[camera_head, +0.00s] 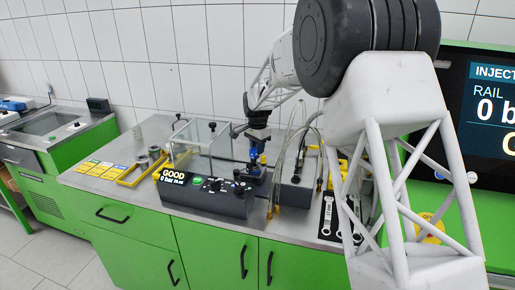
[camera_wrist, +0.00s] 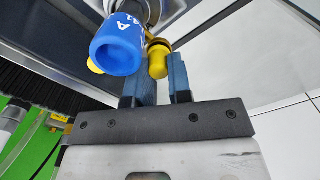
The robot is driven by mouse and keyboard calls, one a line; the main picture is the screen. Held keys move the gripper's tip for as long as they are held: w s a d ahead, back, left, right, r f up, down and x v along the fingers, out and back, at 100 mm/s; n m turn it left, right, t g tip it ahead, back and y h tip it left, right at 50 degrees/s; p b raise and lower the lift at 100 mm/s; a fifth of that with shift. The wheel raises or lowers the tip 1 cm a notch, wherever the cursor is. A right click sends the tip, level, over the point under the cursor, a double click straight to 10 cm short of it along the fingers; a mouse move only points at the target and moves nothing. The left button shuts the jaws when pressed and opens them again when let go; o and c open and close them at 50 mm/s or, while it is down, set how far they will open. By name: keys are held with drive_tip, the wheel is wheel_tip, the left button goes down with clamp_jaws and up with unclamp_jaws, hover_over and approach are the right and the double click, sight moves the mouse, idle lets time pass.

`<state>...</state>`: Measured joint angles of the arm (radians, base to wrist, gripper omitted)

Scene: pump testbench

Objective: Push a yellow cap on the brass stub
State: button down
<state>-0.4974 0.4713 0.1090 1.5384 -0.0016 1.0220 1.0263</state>
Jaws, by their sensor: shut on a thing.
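My gripper (camera_wrist: 160,78) has two blue fingers, shut on a yellow cap (camera_wrist: 158,62) that shows between and just beyond their tips in the wrist view. The cap has a rounded end and a wider rim. Beside it on the left is a blue cylinder (camera_wrist: 118,46) with white lettering; I cannot tell whether they touch. Another yellow piece (camera_wrist: 94,67) shows partly behind the cylinder. In the head view, my gripper (camera_head: 254,152) points down over the rear of the dark pump bench, close to blue parts. I cannot make out the brass stub in either view.
A clear-walled enclosure (camera_head: 196,137) is to the left, hoses (camera_head: 296,150) to the right. Wrenches (camera_head: 327,215) lie further right.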

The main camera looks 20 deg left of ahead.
drive_tip(key=shift+f, duration=0.15)
idle(0.4)
drive_tip(key=c, duration=1)
unclamp_jaws()
drive_tip(key=shift+o, duration=0.2)
drive_tip(key=shift+r, duration=3.5)
